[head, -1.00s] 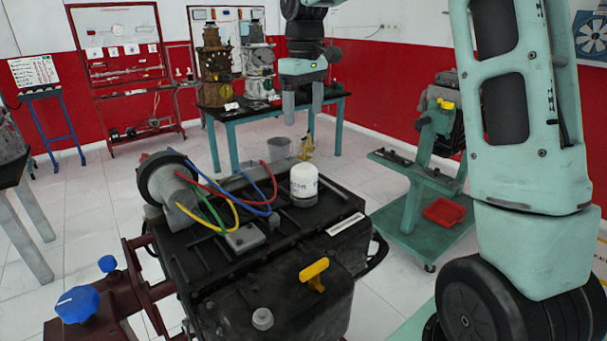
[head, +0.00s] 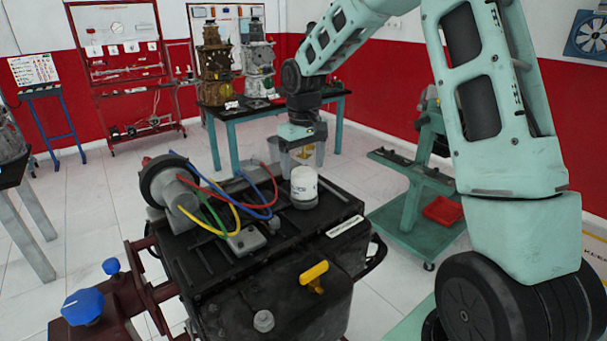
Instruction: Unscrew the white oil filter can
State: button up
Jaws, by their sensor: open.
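The white oil filter can (head: 304,184) stands upright on the black top of the engine (head: 262,262), near its far right side. My gripper (head: 303,165) points down with its two fingers open and spread to either side of the can's top in the picture. The lower finger ends lie at or just behind the can's upper edge. I cannot tell whether they are above it or behind it, and no contact is visible.
Red, blue, yellow and green hoses (head: 230,200) arch left of the can. A yellow handle (head: 314,273) sticks up at the engine's front. A teal stand (head: 415,190) with a red tray (head: 443,210) is at right. A table (head: 232,115) stands behind.

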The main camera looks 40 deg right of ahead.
aim_at(303, 169)
jog(key=shift+f+p, duration=0.3)
jog(key=shift+f, duration=1.85)
jog(key=c, duration=1)
jog(key=shift+r+n+p, duration=0.1)
jog(key=shift+n+p, duration=0.35)
jog(key=shift+n, duration=1.15)
jog(key=o, duration=1)
notch_tip(303, 169, up, 17)
jog(key=b, duration=0.3)
jog(key=shift+r, duration=0.15)
